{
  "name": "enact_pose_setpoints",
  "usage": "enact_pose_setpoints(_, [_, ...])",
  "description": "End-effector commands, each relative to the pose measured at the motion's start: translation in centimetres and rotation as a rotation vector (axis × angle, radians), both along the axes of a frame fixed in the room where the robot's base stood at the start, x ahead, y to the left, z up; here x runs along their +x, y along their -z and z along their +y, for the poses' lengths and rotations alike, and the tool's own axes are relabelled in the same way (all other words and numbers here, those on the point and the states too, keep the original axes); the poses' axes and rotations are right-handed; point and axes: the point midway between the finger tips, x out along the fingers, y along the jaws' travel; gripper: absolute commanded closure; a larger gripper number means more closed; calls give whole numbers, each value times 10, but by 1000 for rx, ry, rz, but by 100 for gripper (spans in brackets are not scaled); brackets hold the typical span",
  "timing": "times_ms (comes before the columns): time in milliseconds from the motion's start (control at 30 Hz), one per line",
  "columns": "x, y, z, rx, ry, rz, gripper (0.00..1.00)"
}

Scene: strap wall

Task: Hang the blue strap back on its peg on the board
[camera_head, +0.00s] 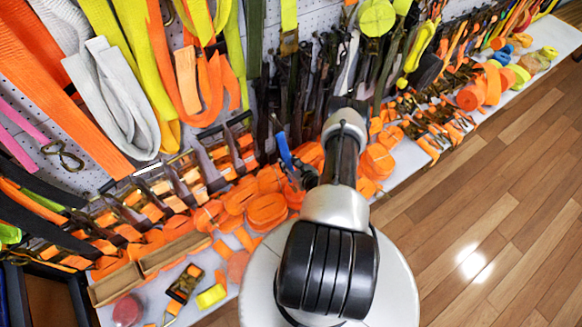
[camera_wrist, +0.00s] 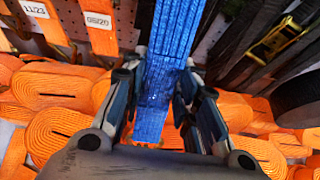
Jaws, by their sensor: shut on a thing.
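The blue strap (camera_wrist: 168,50) is in the wrist view, running from the top edge down between the two fingers of my gripper (camera_wrist: 162,105). My gripper is shut on it. In the head view the blue strap (camera_head: 284,150) shows as a short narrow piece beside my gripper (camera_head: 300,178), low in front of the board. The pegboard (camera_head: 270,20) carries hanging straps in orange, grey, yellow and black. I cannot make out the blue strap's peg.
Rolled orange straps (camera_head: 267,210) crowd the white shelf (camera_head: 400,165) below and around my gripper. Ratchet buckles and dark straps hang close behind it. A wooden tray (camera_head: 150,262) sits at the lower left. Wooden floor (camera_head: 500,190) is clear on the right.

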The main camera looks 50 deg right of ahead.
Motion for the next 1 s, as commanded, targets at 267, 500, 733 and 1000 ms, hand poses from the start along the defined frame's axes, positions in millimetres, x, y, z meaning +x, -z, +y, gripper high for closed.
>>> enact_pose_setpoints(267, [17,2,-5,-1,-1,-2,100])
enact_pose_setpoints(500, [25,9,-8,-1,0,-2,100])
enact_pose_setpoints(733, [28,13,-9,-1,1,-2,100])
enact_pose_setpoints(1000, [28,14,-9,-1,1,-2,100])
